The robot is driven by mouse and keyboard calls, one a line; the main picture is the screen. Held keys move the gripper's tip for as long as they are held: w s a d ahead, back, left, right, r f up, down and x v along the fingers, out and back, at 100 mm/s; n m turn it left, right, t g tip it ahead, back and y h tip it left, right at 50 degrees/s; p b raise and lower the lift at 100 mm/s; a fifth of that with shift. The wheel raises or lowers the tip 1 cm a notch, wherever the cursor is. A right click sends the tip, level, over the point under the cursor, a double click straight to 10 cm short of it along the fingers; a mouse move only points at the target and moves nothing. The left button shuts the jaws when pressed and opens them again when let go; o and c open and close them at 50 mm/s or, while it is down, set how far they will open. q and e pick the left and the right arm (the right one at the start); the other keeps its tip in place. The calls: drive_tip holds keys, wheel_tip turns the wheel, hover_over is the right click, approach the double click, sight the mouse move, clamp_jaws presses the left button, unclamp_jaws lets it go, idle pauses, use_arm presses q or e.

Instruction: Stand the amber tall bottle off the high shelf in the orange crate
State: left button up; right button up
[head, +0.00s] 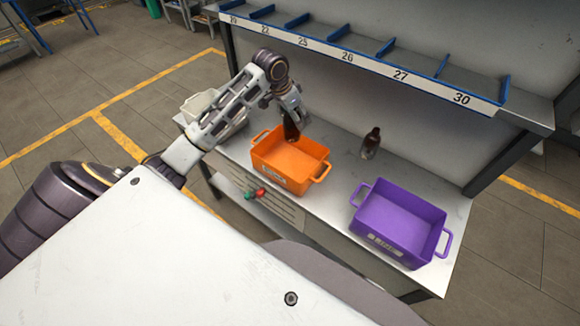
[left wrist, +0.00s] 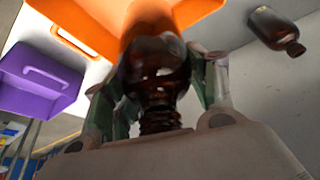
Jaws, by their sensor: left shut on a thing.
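My left gripper (head: 291,115) is over the back left part of the orange crate (head: 263,159). It is shut on an amber bottle (head: 291,131), whose lower part reaches down to the crate's back left corner. In the left wrist view the amber bottle (left wrist: 155,75) sits between the two fingers (left wrist: 160,90), gripped near its neck, with the orange crate (left wrist: 85,15) beyond it. Whether the bottle's base touches the crate floor is hidden. The rest of the crate looks empty. My right gripper is not in view.
Another amber bottle (head: 371,143) stands on the bench right of the orange crate. A purple crate (head: 400,222) is at the right front. A pale bin (head: 200,104) is behind my left arm. The numbered shelf (head: 345,55) overhangs the bench's back.

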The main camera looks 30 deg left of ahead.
sight(297, 134)
use_arm(q)
drive_tip(key=shift+s+a+f+m, duration=0.15)
drive_tip(key=shift+s+a+m, duration=0.1)
drive_tip(key=shift+a+m, duration=0.4)
drive_tip(key=shift+s+f+m+g+h, duration=0.3)
drive_tip(key=shift+s+f+m+h, duration=0.2)
drive_tip(key=shift+m, duration=0.45)
drive_tip(key=shift+s+d+f+m+b, duration=0.3)
drive_tip(key=shift+s+f+m, duration=0.15)
drive_tip(key=shift+m, duration=0.15)
drive_tip(key=shift+s+d+f+m+g+h, duration=0.2)
drive_tip(key=shift+s+d+f+m+h, duration=0.05)
drive_tip(key=shift+d+m, duration=0.35)
drive_tip(key=shift+s+d+f+m+g+h, duration=0.2)
drive_tip(key=shift+s+d+f+m+h, duration=0.05)
drive_tip(key=shift+d+m, duration=0.3)
drive_tip(key=shift+f+p, duration=0.3)
drive_tip(key=shift+f, duration=2.8)
drive_tip(key=shift+f, duration=1.9)
